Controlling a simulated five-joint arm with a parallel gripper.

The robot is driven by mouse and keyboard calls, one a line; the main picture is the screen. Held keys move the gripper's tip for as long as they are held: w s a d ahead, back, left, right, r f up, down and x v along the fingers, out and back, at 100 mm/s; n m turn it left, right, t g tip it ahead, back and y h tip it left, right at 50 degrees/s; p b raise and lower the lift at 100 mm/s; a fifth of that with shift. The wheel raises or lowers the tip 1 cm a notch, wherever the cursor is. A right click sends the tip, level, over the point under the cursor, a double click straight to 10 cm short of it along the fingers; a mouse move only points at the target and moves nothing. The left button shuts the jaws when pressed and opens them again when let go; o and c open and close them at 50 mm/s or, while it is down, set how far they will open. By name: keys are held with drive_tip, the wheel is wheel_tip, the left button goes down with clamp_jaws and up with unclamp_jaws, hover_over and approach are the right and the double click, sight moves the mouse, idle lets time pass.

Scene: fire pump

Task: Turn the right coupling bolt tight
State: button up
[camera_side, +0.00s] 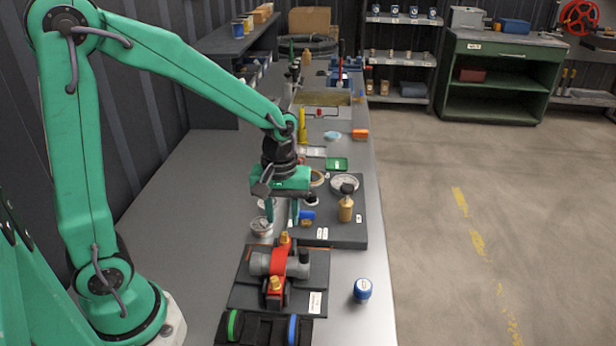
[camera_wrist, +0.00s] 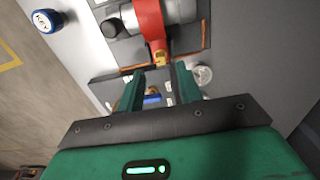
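The grey pump body with a red coupling (camera_side: 278,262) lies on a dark mat on the bench. Brass bolts show at the coupling's far end (camera_side: 284,238) and near end (camera_side: 273,285); I cannot tell which one the task calls right. My gripper (camera_side: 282,215) is open and empty, pointing down just behind the far bolt. In the wrist view, the red coupling (camera_wrist: 149,22) is at the top with one brass bolt (camera_wrist: 159,56) at its end. That bolt lies just beyond and between my open fingertips (camera_wrist: 160,72). No contact is clear. The other bolt is outside the wrist view.
A dark tray (camera_side: 345,234) with a brass fitting (camera_side: 346,209) and small parts lies behind the pump. A blue-capped jar (camera_side: 362,290) stands to the pump's right, and a dark holder with green and blue bands (camera_side: 263,329) in front. Bare bench lies left of the tray.

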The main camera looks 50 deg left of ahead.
sight(284, 235)
drive_tip(key=shift+f, duration=2.65)
clamp_jaws()
